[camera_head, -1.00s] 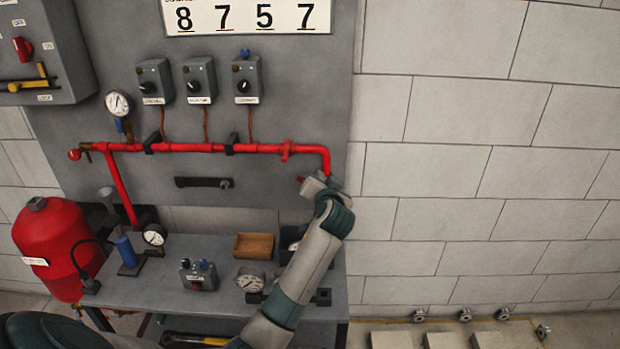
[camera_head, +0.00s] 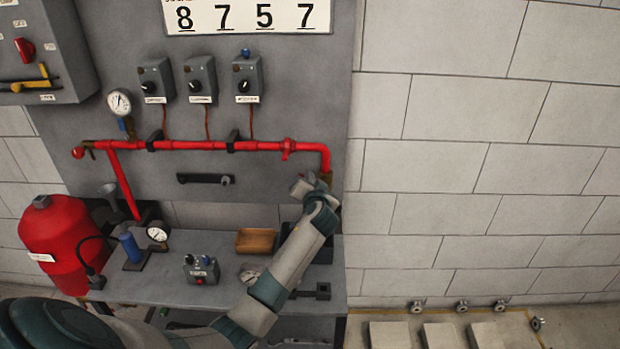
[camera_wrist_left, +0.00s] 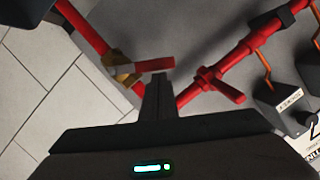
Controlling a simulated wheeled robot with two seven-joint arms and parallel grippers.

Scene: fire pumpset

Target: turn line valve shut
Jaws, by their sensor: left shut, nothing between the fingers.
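In the left wrist view, a brass valve (camera_wrist_left: 122,76) sits on the red pipe, and its red lever (camera_wrist_left: 155,66) sticks out to the right, across the line of the pipe. In the head view, only a little brass (camera_head: 326,177) shows at the lower end of the pipe, mostly behind my gripper. My left gripper (camera_head: 301,186) is beside this end, its jaws shut and empty. Its fingertips also show in the left wrist view (camera_wrist_left: 158,78), right below the lever; I cannot tell whether they touch it. My right gripper is not in view.
The red pipe (camera_head: 200,146) runs along the grey panel, with a red fitting (camera_head: 288,148) on it. Below stands a bench with a wooden tray (camera_head: 255,241), a control box (camera_head: 201,270) and a gauge. A red tank (camera_head: 58,235) stands left. The wall at right is clear.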

